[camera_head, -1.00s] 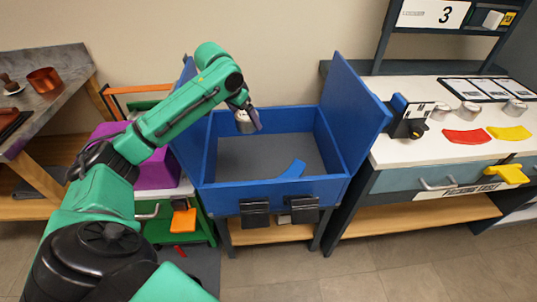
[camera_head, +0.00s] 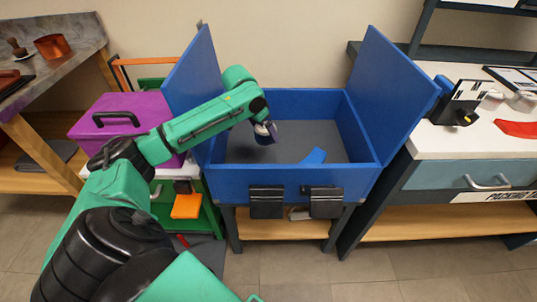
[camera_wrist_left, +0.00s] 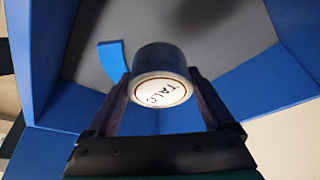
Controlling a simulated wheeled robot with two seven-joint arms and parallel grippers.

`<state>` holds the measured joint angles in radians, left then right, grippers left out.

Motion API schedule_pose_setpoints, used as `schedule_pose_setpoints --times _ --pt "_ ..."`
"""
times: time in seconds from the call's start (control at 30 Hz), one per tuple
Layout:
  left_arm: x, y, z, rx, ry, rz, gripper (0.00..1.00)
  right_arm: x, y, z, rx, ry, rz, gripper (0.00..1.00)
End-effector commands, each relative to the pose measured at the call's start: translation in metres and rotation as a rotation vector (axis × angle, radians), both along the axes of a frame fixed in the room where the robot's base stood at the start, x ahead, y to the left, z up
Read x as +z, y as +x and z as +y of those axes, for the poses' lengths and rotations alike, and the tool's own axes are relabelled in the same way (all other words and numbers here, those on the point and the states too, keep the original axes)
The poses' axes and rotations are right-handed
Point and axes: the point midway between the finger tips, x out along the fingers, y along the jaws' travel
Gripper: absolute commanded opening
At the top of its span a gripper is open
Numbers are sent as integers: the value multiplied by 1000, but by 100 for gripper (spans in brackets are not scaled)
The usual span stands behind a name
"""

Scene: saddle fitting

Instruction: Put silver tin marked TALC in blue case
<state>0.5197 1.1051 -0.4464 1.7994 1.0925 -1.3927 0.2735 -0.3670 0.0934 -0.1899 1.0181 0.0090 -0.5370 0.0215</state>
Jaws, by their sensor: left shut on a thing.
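The silver tin marked TALC (camera_wrist_left: 160,72) is held between the fingers of my left gripper (camera_wrist_left: 162,98) in the left wrist view, its lettered lid facing the camera. In the head view my left gripper (camera_head: 266,132) is inside the open blue case (camera_head: 300,183), above its grey floor near the left side. My right gripper is not in view.
A curved blue piece (camera_head: 314,156) lies in the case. Both lids stand open at the sides. A purple box (camera_head: 100,125) stands to the left. A white counter (camera_head: 470,135) with a red piece (camera_head: 516,128) is at the right. Much of the case floor is clear.

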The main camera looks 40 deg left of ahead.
Motion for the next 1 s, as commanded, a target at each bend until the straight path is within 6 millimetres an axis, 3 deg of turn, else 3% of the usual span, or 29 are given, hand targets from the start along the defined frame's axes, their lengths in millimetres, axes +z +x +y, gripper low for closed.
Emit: schedule_pose_setpoints --times 0.03,0.2,0.57,0.9,0.93,0.97,1.0 --pt "-16 -1 0 0 0 4 19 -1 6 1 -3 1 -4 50" --pt "-60 -1 -1 0 -1 3 19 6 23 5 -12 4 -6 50" --pt "-120 0 -1 -1 -1 0 19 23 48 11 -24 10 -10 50" --pt "-125 0 0 -2 1 -1 19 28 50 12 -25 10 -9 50" --pt "-126 0 -1 -2 0 0 90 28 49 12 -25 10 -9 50" --pt "-126 0 -1 -2 0 0 100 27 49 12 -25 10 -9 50" --pt "-126 0 -1 -2 0 0 100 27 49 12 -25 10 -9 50"
